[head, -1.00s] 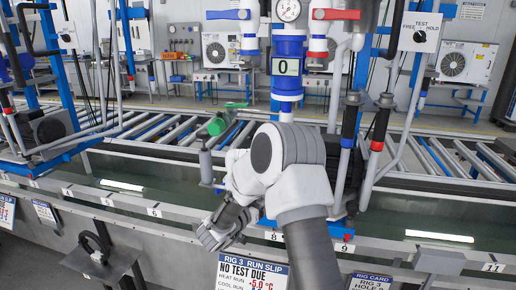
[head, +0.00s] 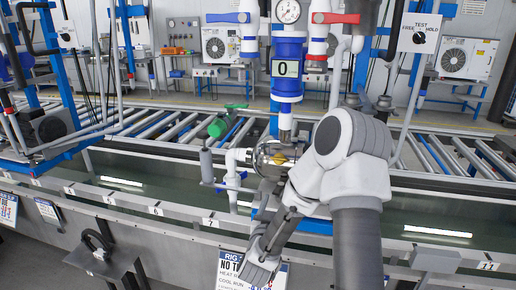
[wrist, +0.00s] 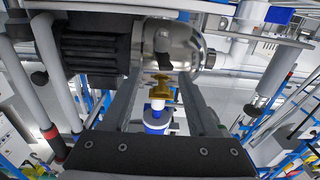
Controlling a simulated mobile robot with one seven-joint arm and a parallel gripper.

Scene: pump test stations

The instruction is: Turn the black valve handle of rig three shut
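Rig three's column carries a blue counter (head: 288,68) reading 0, with a gauge above. A blue handle (head: 228,17) lies to its left and a red handle (head: 335,17) to its right. My gripper (head: 262,262) is low in front of the rig, well below these handles, over the run slip. In the wrist view my gripper (wrist: 160,85) has its fingers apart, with brass and blue parts visible between them. I see nothing held.
A steel pump head (head: 275,153) stands behind my arm; it shows close in the wrist view (wrist: 170,45), beside a dark motor (wrist: 95,50). Black-ended pipes (head: 383,103) rise at the right. A green part (head: 218,127) is left. A roller conveyor (head: 470,160) runs behind.

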